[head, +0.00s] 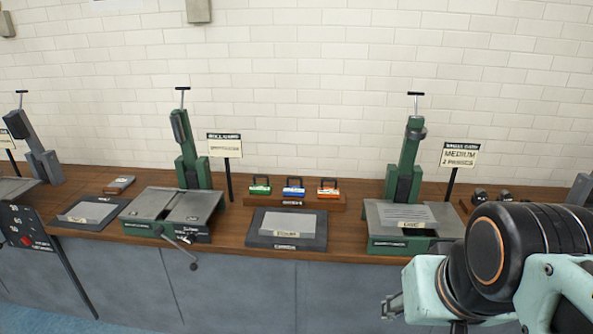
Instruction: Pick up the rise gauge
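I cannot tell for sure which thing is the rise gauge; the small labels are too blurred to read. Three small handled blocks, green (260,186), blue (294,187) and orange (328,188), stand in a row on a wooden rack (283,201) at the back middle of the bench. A small grey flat block (119,184) lies on the bench at the left. My arm fills the lower right. A small grey metal part, perhaps my gripper (392,306), sticks out at its left, in front of the bench and apart from these things. Its fingers do not show clearly.
The long wooden bench (350,232) carries green machines at the left (173,215) and right (402,215). A grey plate (286,228) lies between them. A crank (176,246) juts over the front edge. A sign reading "MEDIUM" (459,155) stands at the right.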

